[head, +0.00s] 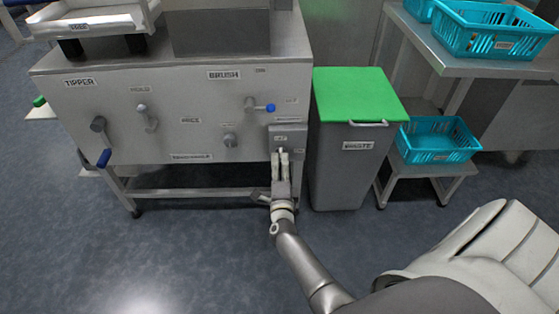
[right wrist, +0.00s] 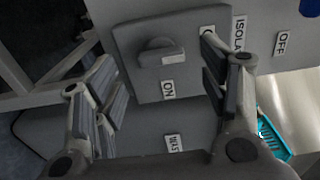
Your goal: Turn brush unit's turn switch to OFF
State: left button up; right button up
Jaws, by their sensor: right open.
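The turn switch (right wrist: 157,50) is a dark grey knob on a grey plate (right wrist: 128,40) in the right wrist view. A pale mark sits on the knob's right end. In the head view, my right gripper (head: 282,157) is at the switch box (head: 287,133) on the brush machine's lower right. My left gripper is not in view.
The machine front (head: 190,100) carries several other knobs, including a blue-ended one (head: 270,107) above left of the box. A grey waste bin (head: 340,165) with a green lid (head: 355,92) stands close right. Teal crates (head: 437,138) are further right. Open floor lies in front.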

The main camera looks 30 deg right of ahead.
jog(key=v, duration=0.8)
